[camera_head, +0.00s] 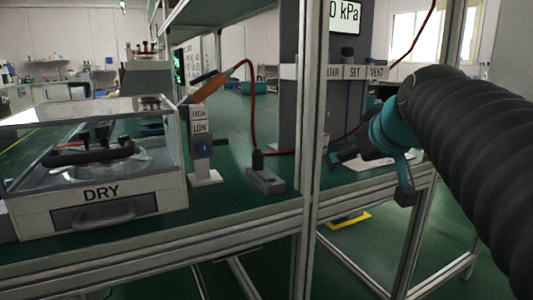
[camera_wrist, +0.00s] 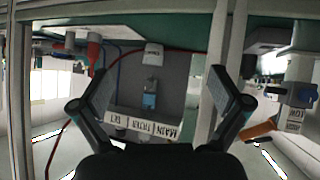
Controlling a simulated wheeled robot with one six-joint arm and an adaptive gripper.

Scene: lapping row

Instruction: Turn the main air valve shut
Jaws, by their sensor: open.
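In the wrist view, which looks upside down, my gripper (camera_wrist: 160,75) has its two fingers spread wide with nothing held between them. Between them stands a grey panel (camera_wrist: 180,85) with a row of white labels; one reads MAIN (camera_wrist: 167,132). A small blue-grey fitting (camera_wrist: 150,96) sits near the labels. I cannot make out the main valve's handle or its position. In the head view, my gripper (camera_head: 385,155) is at the right, partly hidden by my arm, beside the grey column (camera_head: 287,112). The MAIN label is hidden there, probably behind the frame post.
An aluminium post (camera_head: 309,130) stands before the column. A stand labelled HIGH and LOW (camera_head: 200,130) has an orange handle (camera_head: 204,87). A red hose runs to a grey block (camera_head: 266,180) on the green bench. The DRY cabinet (camera_head: 98,185) stands at left.

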